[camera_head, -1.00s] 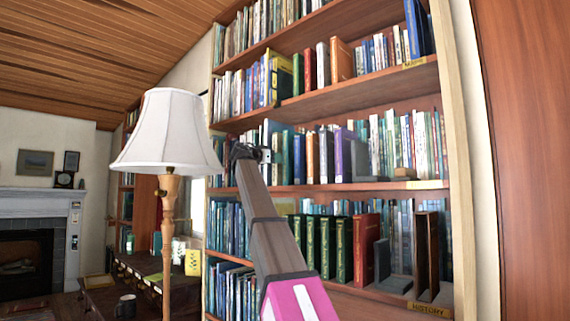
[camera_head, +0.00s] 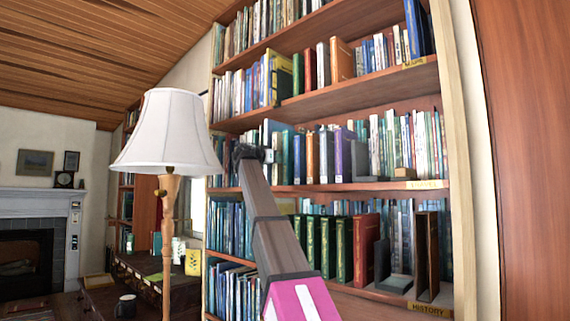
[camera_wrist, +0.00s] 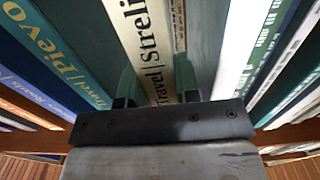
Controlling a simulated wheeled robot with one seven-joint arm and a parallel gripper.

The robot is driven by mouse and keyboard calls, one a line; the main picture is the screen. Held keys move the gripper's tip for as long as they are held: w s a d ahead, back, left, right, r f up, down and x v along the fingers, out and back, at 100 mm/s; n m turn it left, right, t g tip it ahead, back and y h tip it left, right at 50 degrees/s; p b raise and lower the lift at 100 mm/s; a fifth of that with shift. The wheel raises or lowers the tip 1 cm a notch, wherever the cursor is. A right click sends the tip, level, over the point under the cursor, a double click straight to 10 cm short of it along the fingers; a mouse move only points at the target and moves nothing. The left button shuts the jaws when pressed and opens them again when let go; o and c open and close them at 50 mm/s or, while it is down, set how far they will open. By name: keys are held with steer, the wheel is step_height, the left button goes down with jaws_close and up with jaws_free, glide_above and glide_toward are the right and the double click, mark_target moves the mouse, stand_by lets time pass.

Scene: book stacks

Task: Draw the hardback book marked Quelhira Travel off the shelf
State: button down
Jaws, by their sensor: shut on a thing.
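The fingers are closed on this spine, which stands upright among other books. A dark teal book (camera_wrist: 60,50) on its left reads "Travel" and "Pievo". I can read no "Quelhira" on any spine. In the head view my gripper (camera_head: 243,153) is at the left part of the middle shelf, and the arm hides the books behind it.
Books stand tightly on both sides. The bookcase shelf board (camera_head: 320,187) runs below the row. A lamp with a white shade (camera_head: 170,135) stands close to the left of my arm. A grey bookend (camera_head: 360,160) stands farther right on the shelf.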

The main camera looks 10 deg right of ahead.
steer(key=shift+r, duration=0.2)
steer(key=shift+r, duration=0.3)
steer(key=v, duration=1.9)
